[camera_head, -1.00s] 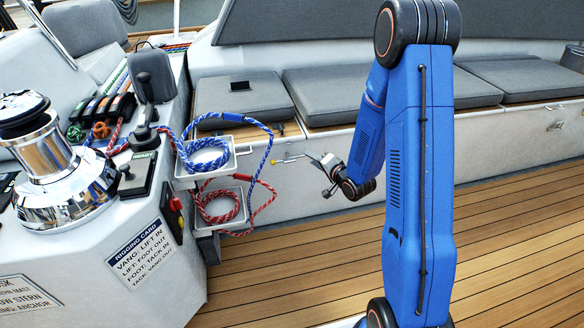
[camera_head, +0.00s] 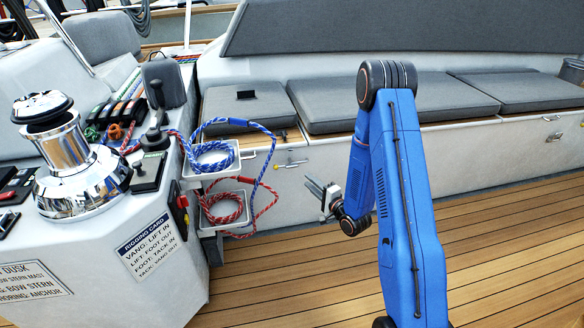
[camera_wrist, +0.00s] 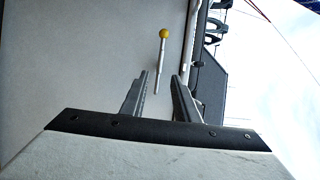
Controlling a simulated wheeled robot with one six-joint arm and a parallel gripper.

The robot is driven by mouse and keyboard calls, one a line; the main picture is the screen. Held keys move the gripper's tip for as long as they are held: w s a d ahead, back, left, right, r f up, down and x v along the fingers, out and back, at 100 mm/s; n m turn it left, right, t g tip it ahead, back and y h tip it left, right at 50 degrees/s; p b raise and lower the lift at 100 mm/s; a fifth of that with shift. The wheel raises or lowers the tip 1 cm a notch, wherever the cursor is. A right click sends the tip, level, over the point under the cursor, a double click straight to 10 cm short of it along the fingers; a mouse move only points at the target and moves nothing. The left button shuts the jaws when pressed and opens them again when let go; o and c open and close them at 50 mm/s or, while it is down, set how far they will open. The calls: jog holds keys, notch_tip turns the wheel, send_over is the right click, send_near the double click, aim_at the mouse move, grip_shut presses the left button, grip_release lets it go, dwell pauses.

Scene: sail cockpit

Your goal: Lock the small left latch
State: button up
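The small left latch (camera_head: 291,166) is on the white front of the bench, below the left cushions. It is a thin metal lever with a yellow knob, lying roughly level in the head view. In the wrist view the yellow knob (camera_wrist: 163,34) and its pale rod point up the picture, just beyond the fingertips. My gripper (camera_head: 312,185) is to the right of the latch and a little lower, apart from it.
White trays with blue rope (camera_head: 212,158) and red rope (camera_head: 222,208) hang left of the latch. A winch (camera_head: 75,165) stands on the left console. Another latch (camera_head: 554,137) is on the bench front at far right. The wooden deck (camera_head: 290,280) is clear.

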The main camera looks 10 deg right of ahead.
aim_at(293, 167)
jog(key=x, duration=1.3)
jog(key=shift+w, duration=0.3)
grip_shut()
